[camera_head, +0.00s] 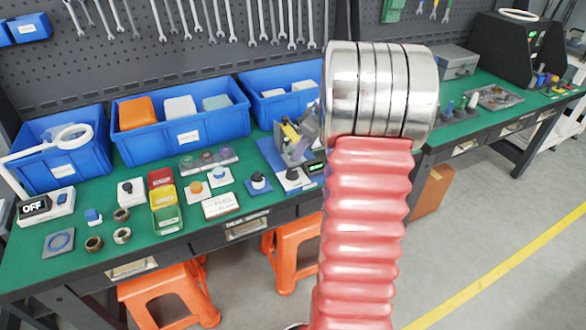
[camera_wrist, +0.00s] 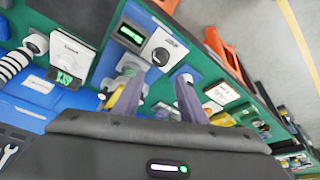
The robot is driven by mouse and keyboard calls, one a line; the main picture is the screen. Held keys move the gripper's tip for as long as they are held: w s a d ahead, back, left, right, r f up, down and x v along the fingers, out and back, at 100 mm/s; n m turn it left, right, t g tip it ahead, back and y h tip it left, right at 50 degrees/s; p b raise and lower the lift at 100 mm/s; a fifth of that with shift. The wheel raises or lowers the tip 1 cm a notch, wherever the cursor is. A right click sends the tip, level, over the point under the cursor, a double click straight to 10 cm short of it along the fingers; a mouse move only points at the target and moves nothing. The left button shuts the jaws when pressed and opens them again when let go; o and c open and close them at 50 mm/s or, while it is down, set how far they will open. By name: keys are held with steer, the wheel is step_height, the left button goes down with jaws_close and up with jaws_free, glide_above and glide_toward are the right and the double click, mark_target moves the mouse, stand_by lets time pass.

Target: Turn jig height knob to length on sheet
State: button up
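The jig's small display (camera_wrist: 131,33) glows green in the wrist view, and its digits are too blurred to read. Beside it is a black-topped knob on a white block (camera_wrist: 165,43). The same display (camera_head: 316,168) and knob (camera_head: 293,174) show in the head view on the green bench, just left of my arm. My gripper (camera_wrist: 157,74) is open. Its two grey fingers stand apart, with no object clearly between them, and their tips point toward the knob block. Grey and yellow jig parts (camera_head: 290,132) are partly hidden in the head view. A white lettered card (camera_head: 222,205) lies to the left.
Another black-topped knob stands on a blue plate (camera_head: 258,187) close by. Red, yellow and green bins (camera_head: 165,212) and small rings sit further left. Blue bins (camera_head: 185,138) line the back, below hanging wrenches. My red arm hides part of the bench.

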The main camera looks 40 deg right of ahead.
mark_target(292, 170)
steer(key=x, duration=1.2)
steer(key=shift+d, duration=0.1)
steer(key=c, duration=0.8)
